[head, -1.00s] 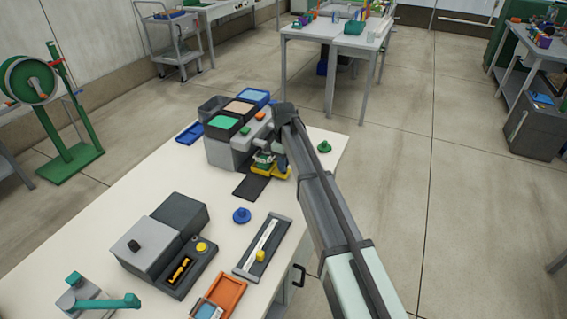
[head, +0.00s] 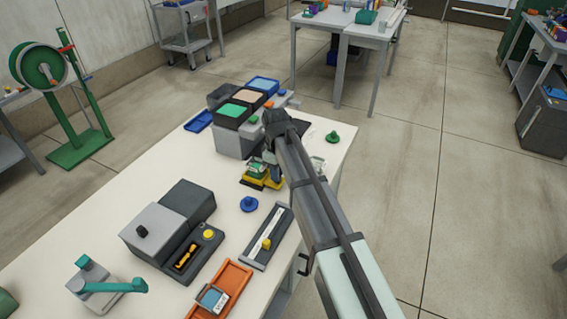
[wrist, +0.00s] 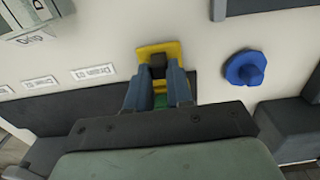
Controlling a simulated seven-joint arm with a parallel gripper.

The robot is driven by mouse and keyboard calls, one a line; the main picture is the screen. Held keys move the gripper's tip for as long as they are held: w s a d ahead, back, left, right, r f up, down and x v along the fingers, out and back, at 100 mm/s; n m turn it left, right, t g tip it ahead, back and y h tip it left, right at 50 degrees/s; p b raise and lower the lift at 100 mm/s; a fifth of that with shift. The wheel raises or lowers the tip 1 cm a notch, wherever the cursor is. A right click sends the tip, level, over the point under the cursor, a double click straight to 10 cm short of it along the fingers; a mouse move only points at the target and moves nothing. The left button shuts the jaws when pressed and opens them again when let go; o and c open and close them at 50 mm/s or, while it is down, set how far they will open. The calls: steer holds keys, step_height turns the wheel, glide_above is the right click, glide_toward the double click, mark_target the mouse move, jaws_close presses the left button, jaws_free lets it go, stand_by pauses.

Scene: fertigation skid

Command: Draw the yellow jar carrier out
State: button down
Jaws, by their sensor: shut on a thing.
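The yellow jar carrier (head: 253,183) is low over the white table, in front of the grey dispensing unit (head: 233,143). A green-topped item rides on it, partly hidden by my arm. In the wrist view the carrier's yellow plate (wrist: 145,51) shows beyond my fingertips, with a dark block (wrist: 157,65) between them. My gripper (wrist: 157,72) is shut on the carrier there. A bit of green shows between the fingers in the wrist view. Whether the carrier touches the table is unclear.
A blue knob (head: 249,204) stands close in front of the carrier; it also shows to its right in the wrist view (wrist: 245,68). A slider track (head: 266,238), a grey box unit (head: 165,228) and an orange tray (head: 220,288) occupy the near table. A green knob (head: 333,137) stands beyond my arm.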

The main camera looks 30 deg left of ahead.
steer(key=c, duration=1.3)
jaws_free()
steer(key=shift+s, duration=0.35)
steer(key=shift+c, duration=0.2)
steer(key=o, duration=0.3)
steer(key=shift+w, duration=0.1)
steer(key=shift+o, duration=0.2)
steer(key=shift+r, duration=0.15)
step_height(320, 180, up, 14)
steer(key=shift+f, duration=0.2)
